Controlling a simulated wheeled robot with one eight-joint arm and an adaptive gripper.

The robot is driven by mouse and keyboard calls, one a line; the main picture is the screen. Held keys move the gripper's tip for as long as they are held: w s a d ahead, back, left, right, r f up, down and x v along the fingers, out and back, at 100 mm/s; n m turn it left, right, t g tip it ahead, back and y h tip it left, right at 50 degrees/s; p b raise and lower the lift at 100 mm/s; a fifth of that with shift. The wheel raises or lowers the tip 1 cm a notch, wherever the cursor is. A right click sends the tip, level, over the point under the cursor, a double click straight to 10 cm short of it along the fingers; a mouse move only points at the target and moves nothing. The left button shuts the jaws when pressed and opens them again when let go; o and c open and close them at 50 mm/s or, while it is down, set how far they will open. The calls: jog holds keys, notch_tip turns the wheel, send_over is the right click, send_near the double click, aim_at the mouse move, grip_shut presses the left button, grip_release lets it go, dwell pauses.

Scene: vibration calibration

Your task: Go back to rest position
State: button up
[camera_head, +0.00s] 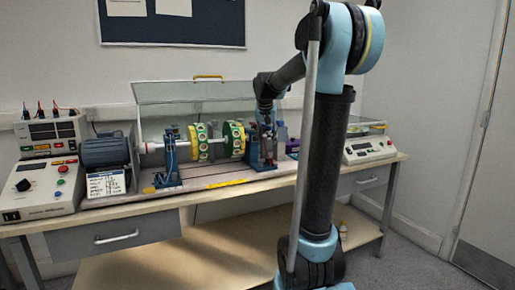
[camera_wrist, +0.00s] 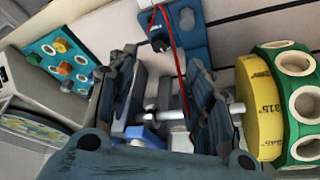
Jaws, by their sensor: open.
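My gripper (camera_wrist: 163,98) is open in the wrist view, its two dark fingers apart with nothing held between them. A grey metal shaft end and blue and white parts show between and beyond the fingers. In the head view my gripper (camera_head: 265,130) is at the right end of the rotor rig, by the blue right bearing stand (camera_head: 262,153); the arm hides part of this area. The green and yellow disc (camera_head: 234,139) is just left of it, and shows at the right edge in the wrist view (camera_wrist: 262,105).
The rig sits on a workbench (camera_head: 215,182) with a raised clear cover (camera_head: 195,97) behind it. A second disc (camera_head: 198,143), a motor (camera_head: 105,150) and control boxes (camera_head: 42,188) stand left. A panelled instrument (camera_head: 368,149) is right. A teal block with coloured knobs (camera_wrist: 63,58) is near my gripper.

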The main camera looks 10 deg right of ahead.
jog(key=s+f+n, duration=0.1)
jog(key=s+f, duration=0.6)
jog(key=s, duration=0.6)
jog(key=s+d+f+n+g, duration=0.1)
jog(key=s+f, duration=0.7)
jog(key=s, duration=0.5)
jog(key=s+d+f+n+g+y, duration=0.1)
jog(key=s+f, duration=0.7)
jog(key=s, duration=0.5)
jog(key=shift+d+f+n, duration=0.15)
jog(key=shift+d+n, duration=0.05)
jog(key=shift+n, duration=0.1)
jog(key=shift+w+f, duration=0.2)
jog(key=shift+w, duration=0.15)
